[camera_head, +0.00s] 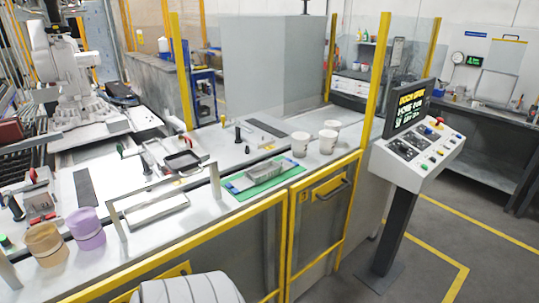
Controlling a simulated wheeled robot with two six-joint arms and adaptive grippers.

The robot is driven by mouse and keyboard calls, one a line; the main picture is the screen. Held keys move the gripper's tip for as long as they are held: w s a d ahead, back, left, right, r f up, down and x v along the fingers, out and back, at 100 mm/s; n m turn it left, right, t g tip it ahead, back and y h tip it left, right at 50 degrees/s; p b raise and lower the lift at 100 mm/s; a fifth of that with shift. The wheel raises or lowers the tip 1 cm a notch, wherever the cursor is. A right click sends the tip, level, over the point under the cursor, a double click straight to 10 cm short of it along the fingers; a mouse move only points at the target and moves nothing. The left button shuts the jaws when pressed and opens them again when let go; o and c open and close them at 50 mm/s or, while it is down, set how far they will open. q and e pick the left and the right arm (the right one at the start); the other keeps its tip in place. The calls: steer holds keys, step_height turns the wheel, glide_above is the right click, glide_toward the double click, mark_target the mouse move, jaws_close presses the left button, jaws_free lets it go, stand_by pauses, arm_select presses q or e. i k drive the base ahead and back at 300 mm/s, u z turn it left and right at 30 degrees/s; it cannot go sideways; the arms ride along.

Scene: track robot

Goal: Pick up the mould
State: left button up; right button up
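No part is clearly marked as the mould. A grey rectangular metal piece (258,170) lies on a green mat (284,176) on the white worktop, near its front edge. A dark, shallow square tray (183,160) sits further back among clamps. I cannot tell which of these is the mould. Neither of my grippers is in view, and nothing is seen held.
Purple (86,229) and tan (45,244) containers stand at the left front. Yellow-framed guarding and a control console (417,150) bound the right. A white robot arm (68,65) stands behind left.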

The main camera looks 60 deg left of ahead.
mark_target(264, 171)
steer(key=u, duration=0.65)
steer(key=i, duration=0.8)
steer(key=u, duration=0.75)
